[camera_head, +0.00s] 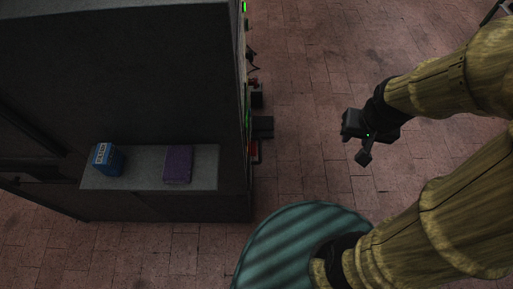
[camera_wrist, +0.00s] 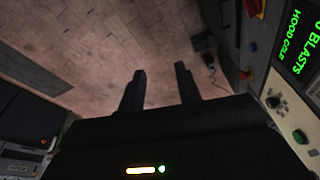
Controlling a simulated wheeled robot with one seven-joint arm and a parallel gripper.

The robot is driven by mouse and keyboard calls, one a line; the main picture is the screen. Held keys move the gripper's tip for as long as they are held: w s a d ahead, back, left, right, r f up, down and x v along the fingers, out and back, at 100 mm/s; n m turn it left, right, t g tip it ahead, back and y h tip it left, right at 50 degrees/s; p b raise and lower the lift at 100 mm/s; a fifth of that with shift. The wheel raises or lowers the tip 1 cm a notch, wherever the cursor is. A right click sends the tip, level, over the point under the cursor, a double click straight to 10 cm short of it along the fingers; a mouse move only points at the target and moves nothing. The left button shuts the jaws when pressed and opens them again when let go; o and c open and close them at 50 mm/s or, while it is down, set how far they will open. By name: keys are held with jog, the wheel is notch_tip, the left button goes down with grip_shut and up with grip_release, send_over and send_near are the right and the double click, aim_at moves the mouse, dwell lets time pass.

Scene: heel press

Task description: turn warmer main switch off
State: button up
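My gripper (camera_head: 355,141) hangs over the open floor, right of the dark machine cabinet, in the head view. In the wrist view its two fingers (camera_wrist: 160,70) stand apart with only floor between them, so it is open and empty. A machine panel at the right edge of the wrist view carries a dark knob (camera_wrist: 272,102), a green button (camera_wrist: 299,136) and a green-lit display (camera_wrist: 300,40) reading "BLASTS" and "HOOD COLD". I cannot tell which control is the warmer main switch. The gripper touches none of these controls.
The large dark cabinet (camera_head: 120,60) fills the left of the head view. Its side shelf (camera_head: 137,178) holds a blue box (camera_head: 106,160) and a purple box (camera_head: 178,164). A red button (camera_wrist: 252,47) shows in the wrist view. Brick floor (camera_head: 310,150) between cabinet and gripper is clear.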

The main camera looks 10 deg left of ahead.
aim_at(253, 148)
jog(key=w+a+f+m+g+y+b, duration=0.2)
jog(key=f+m+y+b, duration=0.3)
jog(key=f+m, duration=0.3)
jog(key=w+a+f+m+g+y+b, duration=0.2)
jog(key=w+a+f+m+y+b, duration=0.1)
jog(key=f+m, duration=0.5)
jog(key=w+a+f+m+g+y+b, duration=0.2)
jog(key=w+f+m+y+b, duration=0.4)
jog(key=f, duration=0.6)
jog(key=a+m+y, duration=0.1)
jog(key=m+y, duration=0.1)
jog(key=y, duration=0.1)
jog(key=shift+w+a+f+g+y+b, duration=0.15)
jog(key=shift+a+f+g+y+b, duration=0.15)
jog(key=shift+f+b, duration=0.1)
jog(key=p+x, duration=0.1)
jog(key=x, duration=1.6)
jog(key=shift+a, duration=0.15)
jog(key=shift+f, duration=0.1)
jog(key=shift+c, duration=0.4)
grip_shut()
